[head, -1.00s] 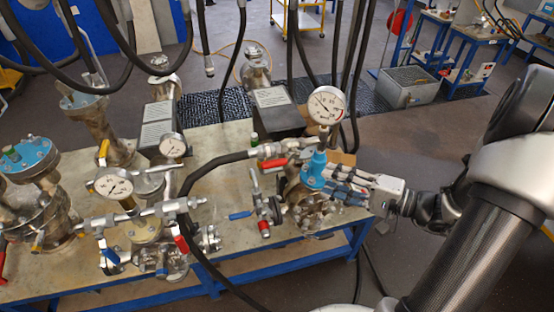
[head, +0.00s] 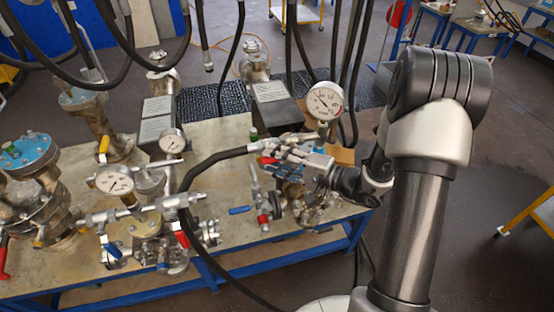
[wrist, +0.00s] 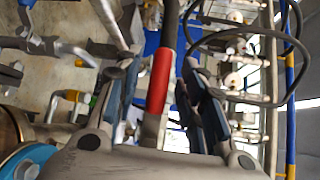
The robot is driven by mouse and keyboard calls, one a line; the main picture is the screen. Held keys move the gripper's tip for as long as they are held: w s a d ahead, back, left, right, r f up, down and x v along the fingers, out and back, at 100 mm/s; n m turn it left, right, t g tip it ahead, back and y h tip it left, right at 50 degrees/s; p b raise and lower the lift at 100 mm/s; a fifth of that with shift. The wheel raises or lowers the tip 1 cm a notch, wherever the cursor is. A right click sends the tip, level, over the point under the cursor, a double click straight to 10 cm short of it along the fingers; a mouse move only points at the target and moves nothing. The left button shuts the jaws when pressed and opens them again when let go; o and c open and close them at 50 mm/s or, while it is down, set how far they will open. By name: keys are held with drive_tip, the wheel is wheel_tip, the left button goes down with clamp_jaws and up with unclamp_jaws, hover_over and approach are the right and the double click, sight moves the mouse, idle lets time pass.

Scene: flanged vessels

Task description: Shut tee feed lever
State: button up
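The red lever (head: 267,160) sits by the black hose's end fitting, on the tee below the round gauge (head: 325,101) of the right vessel. In the head view my gripper (head: 280,154) is at this lever, coming from the right, and partly hides the fitting. In the wrist view the red lever sleeve (wrist: 160,80) lies between the two spread fingers of my gripper (wrist: 163,85), with gaps on both sides. The gripper looks open. The blue cap of the right vessel (head: 290,172) is mostly hidden under my gripper.
A blue-handled lever (head: 239,210) and a small red-handled valve (head: 263,220) stand left of the right vessel. The black hose (head: 205,165) arches left over the table (head: 235,236). Two more vessels with gauges and levers stand at left. Hanging hoses are behind.

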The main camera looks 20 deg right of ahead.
drive_tip(key=shift+c, duration=0.6)
clamp_jaws()
